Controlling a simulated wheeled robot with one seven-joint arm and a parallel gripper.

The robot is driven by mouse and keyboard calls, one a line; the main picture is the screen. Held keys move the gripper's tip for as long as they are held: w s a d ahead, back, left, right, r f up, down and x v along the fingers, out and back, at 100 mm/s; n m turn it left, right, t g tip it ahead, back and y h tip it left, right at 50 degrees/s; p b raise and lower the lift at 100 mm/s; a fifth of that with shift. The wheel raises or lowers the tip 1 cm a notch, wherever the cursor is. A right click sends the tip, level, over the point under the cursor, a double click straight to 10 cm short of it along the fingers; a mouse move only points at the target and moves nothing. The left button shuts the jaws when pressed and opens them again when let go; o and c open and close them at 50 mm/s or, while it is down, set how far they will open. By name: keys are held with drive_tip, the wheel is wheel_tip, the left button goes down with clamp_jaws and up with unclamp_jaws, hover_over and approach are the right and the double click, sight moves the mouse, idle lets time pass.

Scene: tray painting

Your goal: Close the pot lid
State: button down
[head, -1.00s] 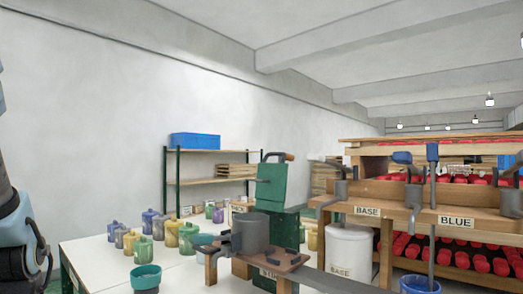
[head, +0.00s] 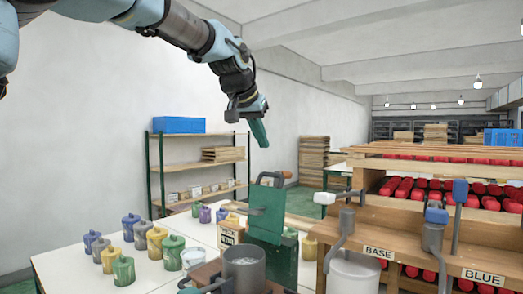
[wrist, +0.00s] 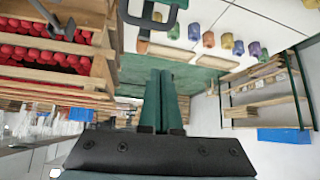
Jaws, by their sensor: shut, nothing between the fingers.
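The lid is a green panel (head: 267,212) standing raised in the head view, with a wooden-gripped handle (head: 286,175) at its top. Below it is a dark green box-like pot (head: 283,258), partly hidden by the grey metal pot in front. My gripper (head: 259,132) hangs in the air above the lid, apart from it, with its green fingers pointing down. In the wrist view my gripper (wrist: 164,90) has its two fingers together and nothing between them. The lid is hard to make out in that view.
A grey metal pot (head: 244,270) stands in front. Colored jars (head: 157,240) stand on the white table (head: 205,243) at left. A wooden bench (head: 410,232) labelled BASE and BLUE holds grinders at right. A shelf with a blue bin (head: 178,125) stands behind.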

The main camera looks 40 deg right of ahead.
drive_tip(key=shift+w+d+f+p, duration=0.15)
drive_tip(key=shift+d+f+p, duration=0.3)
drive_tip(key=shift+f, duration=0.8)
drive_tip(key=shift+w+d+f+p, duration=0.15)
drive_tip(key=shift+f+p, duration=0.5)
drive_tip(key=shift+f, duration=0.55)
drive_tip(key=shift+w+d+f+p, duration=0.15)
drive_tip(key=shift+d+f+p, duration=0.3)
drive_tip(key=shift+f, duration=0.8)
drive_tip(key=shift+a, duration=0.25)
